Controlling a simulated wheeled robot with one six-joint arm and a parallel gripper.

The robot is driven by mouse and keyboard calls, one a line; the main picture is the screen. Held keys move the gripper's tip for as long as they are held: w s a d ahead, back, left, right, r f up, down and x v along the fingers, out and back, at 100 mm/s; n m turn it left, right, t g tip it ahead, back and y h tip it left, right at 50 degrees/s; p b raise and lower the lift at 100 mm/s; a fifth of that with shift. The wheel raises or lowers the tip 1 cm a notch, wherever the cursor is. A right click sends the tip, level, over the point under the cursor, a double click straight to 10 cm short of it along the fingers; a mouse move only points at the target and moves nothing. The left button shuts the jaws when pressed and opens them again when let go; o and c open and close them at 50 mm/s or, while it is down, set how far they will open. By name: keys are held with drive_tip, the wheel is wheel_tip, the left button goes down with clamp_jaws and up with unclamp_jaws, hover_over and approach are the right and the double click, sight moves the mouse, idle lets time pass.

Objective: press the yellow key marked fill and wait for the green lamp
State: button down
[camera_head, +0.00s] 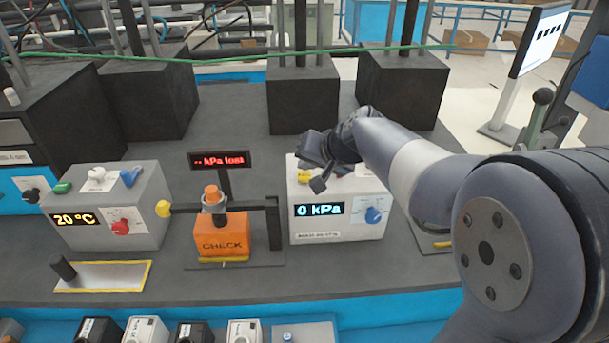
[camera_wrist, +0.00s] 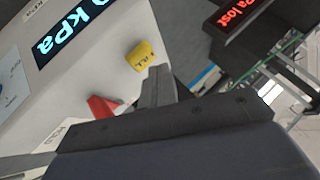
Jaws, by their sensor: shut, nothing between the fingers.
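The yellow key (camera_wrist: 140,57), with dark lettering that looks like FILL, sits on the light grey box (camera_wrist: 85,75) in the wrist view. In the head view the yellow key (camera_head: 304,176) is on top of the box (camera_head: 340,222), whose display reads 0 kPa. My gripper (camera_head: 318,180) is shut and empty, above the top of this box and just right of the key. In the wrist view its fingers (camera_wrist: 158,84) are beside the key, seemingly apart from it. A red key (camera_wrist: 102,107) lies nearby. I cannot make out a lit green lamp.
An orange CHECK block (camera_head: 222,240) stands in a dark frame left of the box. Behind it a red display (camera_head: 219,160) reads "-- kPa lost". A grey box (camera_head: 110,210) showing 20 °C is further left. Dark battery blocks (camera_head: 303,95) stand behind.

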sight(308, 177)
drive_tip(key=shift+f, duration=0.3)
drive_tip(key=shift+f+b, duration=0.45)
drive_tip(key=shift+b, duration=0.25)
idle(0.3)
drive_tip(key=shift+r, duration=0.1)
drive_tip(key=shift+r+p, duration=0.6)
drive_tip(key=shift+r, duration=0.15)
drive_tip(key=shift+r+p, duration=1.9)
drive_tip(key=shift+r, duration=0.7)
drive_tip(key=shift+f, duration=0.15)
